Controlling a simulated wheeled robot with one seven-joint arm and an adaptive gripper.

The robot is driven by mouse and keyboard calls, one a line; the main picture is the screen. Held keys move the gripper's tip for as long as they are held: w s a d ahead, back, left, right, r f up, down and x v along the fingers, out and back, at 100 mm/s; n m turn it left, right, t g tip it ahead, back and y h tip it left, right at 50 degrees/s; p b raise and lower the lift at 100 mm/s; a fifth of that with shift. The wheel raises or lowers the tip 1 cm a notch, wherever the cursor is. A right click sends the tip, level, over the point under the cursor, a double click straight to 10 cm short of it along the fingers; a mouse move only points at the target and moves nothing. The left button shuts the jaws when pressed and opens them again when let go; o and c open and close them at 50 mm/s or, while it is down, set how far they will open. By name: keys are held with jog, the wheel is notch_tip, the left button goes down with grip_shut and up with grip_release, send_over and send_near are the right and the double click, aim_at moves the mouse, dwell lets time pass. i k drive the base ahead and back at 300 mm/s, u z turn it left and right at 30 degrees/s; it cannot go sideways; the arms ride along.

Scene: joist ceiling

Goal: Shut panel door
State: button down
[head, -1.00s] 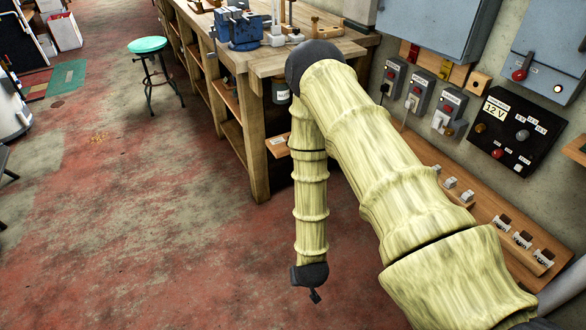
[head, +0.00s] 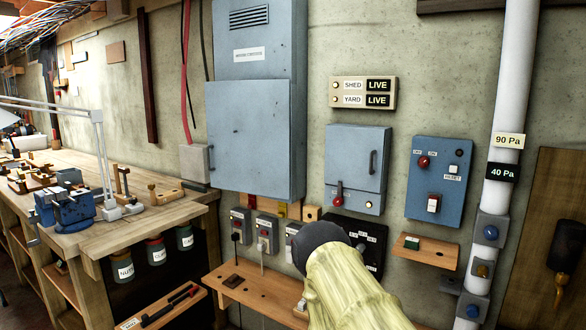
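A large blue-grey wall cabinet (head: 256,60) hangs left of centre, with a flat door panel (head: 250,140) over its lower part. To its right is a smaller blue-grey box (head: 345,145) with a dark upright handle (head: 373,162) and a red lever (head: 338,194) on its lower left. I cannot tell which of these the task means. Both fronts look flat or nearly so; a small gap cannot be made out. My yellow-sleeved arm rises from the bottom, its dark round joint below the smaller box. My gripper is not in view.
A wooden workbench (head: 160,211) with a blue vise (head: 65,205) and a lamp runs along the left. A switch panel (head: 439,180), a small shelf (head: 425,251) and a white pipe (head: 508,110) are on the right. A low wooden shelf (head: 262,297) lies beneath the cabinets.

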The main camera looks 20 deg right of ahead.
aim_at(248, 126)
jog(key=z, duration=0.85)
jog(key=i, duration=0.85)
jog(key=u, duration=1.45)
